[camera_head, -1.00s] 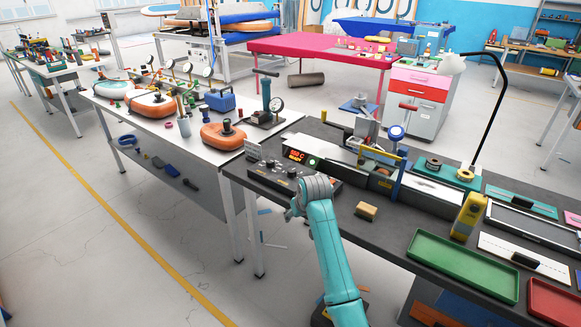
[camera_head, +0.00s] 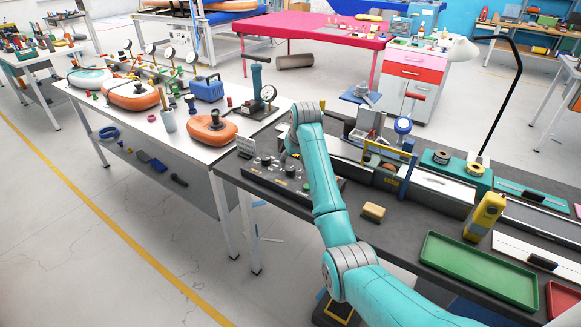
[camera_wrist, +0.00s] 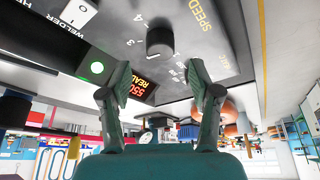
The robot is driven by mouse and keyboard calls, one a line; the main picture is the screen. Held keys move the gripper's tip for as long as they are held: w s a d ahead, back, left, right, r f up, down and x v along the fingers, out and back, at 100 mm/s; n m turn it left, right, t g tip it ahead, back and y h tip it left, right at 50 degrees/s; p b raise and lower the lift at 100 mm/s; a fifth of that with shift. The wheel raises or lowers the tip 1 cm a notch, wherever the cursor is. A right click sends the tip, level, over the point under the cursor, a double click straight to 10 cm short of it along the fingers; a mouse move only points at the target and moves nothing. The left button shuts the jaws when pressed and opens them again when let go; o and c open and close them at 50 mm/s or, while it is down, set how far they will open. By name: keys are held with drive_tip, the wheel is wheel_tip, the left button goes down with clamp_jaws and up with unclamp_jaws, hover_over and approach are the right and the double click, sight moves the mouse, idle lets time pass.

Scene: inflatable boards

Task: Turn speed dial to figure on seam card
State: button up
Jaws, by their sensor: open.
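The speed dial (camera_wrist: 160,41) is a black round knob on a grey panel, with "SPEED" and a ring of figures around it, partly too small to read. My gripper (camera_wrist: 161,82) is open in the wrist view, its two fingers apart and pointing at the panel, with the dial between and beyond their tips, not visibly touched. In the head view the control panel (camera_head: 262,176) sits on the dark bench, and my arm hides part of it. A small printed card (camera_head: 246,147) stands behind the panel's left end; its print is unreadable.
A tan block (camera_head: 373,212) and a green tray (camera_head: 478,270) lie on the bench to the right.

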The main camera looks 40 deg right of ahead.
sight(291, 168)
drive_tip(key=shift+x, duration=2.45)
drive_tip(key=c, duration=1.1)
